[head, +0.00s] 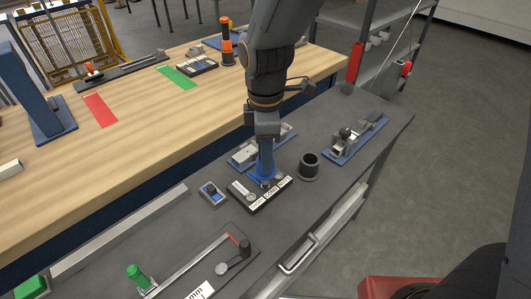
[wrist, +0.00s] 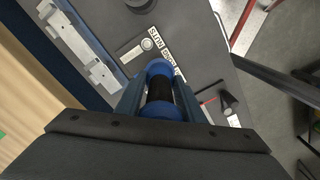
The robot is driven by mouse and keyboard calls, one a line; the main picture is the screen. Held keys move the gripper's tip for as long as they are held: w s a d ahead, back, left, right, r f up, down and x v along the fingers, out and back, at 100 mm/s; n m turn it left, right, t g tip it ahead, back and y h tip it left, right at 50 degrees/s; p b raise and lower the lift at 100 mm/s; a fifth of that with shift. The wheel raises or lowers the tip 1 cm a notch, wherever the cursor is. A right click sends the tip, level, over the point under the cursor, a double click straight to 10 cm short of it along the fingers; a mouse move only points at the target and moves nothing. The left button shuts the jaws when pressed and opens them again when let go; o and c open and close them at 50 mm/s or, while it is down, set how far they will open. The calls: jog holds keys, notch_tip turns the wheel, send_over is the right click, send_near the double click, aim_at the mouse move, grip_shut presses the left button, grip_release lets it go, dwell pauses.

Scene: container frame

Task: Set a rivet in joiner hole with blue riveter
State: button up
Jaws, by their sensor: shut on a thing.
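My gripper (head: 265,140) is shut on the blue riveter (head: 265,164), which points down over a dark tray with white lettered labels (head: 284,188). In the wrist view the riveter (wrist: 160,106), blue with a black middle, sits between the two fingers (wrist: 158,95). Its lower end is over or at the tray (wrist: 131,53); I cannot tell whether it touches. I cannot tell whether a rivet is in its tip. A metal profile on a blue fixture (head: 243,158) lies just behind the riveter, partly hidden by my arm. No joiner hole can be made out.
A black cup (head: 309,168) stands right of the tray, and another fixture (head: 357,137) is farther right. A small blue box (head: 212,193) lies left. A long bar with a green handle (head: 137,274) is in front. The wooden bench (head: 150,130) runs behind.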

jog(key=shift+f+b, duration=0.35)
jog(key=shift+f, duration=0.55)
dwell(0.3)
jog(key=shift+r, duration=0.1)
jog(key=shift+r+p, duration=3.2)
jog(key=shift+r, duration=0.55)
